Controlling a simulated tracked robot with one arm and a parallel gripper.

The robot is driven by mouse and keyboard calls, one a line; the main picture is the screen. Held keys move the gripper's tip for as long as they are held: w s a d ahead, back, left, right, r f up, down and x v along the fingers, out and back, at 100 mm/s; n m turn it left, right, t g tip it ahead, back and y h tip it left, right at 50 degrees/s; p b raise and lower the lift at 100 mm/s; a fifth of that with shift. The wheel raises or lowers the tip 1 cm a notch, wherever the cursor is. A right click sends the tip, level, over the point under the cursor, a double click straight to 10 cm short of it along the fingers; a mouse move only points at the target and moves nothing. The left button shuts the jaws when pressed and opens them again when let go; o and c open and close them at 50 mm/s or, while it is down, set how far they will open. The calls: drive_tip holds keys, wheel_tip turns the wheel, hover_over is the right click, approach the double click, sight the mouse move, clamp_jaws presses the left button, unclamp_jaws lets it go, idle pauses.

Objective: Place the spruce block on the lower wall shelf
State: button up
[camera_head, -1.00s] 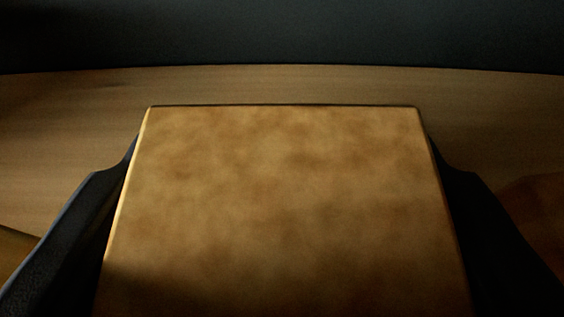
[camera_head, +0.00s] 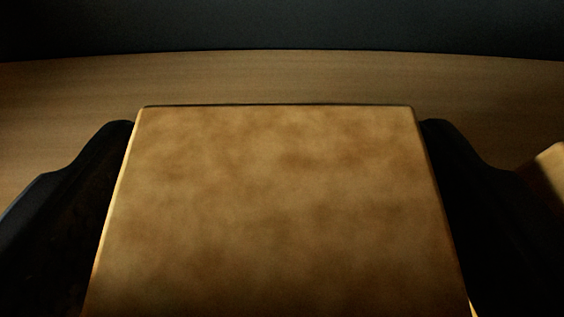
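The spruce block (camera_head: 275,210) fills the middle of the view. It is a tan, mottled block seen from above, with a bright left edge. The dark fingers of my gripper (camera_head: 278,165) stand on its left and right sides and look spread wide, so I take the gripper as open around the block. The block hides the inner faces of the fingers and its own underside, so I cannot see contact with the surface. A wooden surface (camera_head: 280,78) lies behind and below; I cannot tell for sure that it is the lower wall shelf.
A dark, plain area (camera_head: 280,25) lies beyond the far edge of the wooden surface. A pale brown object (camera_head: 549,175) shows partly at the right edge, behind the right finger. The wood behind the block and to its left is clear.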

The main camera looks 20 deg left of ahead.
drive_tip(key=shift+r, duration=0.1)
drive_tip(key=b+v, duration=0.3)
drive_tip(key=v, duration=0.9)
drive_tip(key=s+d+f+m+t+h, duration=0.1)
drive_tip(key=s+d+f+m+h, duration=0.1)
drive_tip(key=s, duration=0.6)
drive_tip(key=s+d+f+m+t+h, duration=0.1)
drive_tip(key=s+d+m+t+h, duration=0.1)
drive_tip(key=s, duration=0.7)
drive_tip(key=shift+s+f+h, duration=0.3)
drive_tip(key=shift+f+h, duration=0.1)
drive_tip(key=shift+h, duration=0.1)
drive_tip(key=shift+a, duration=0.15)
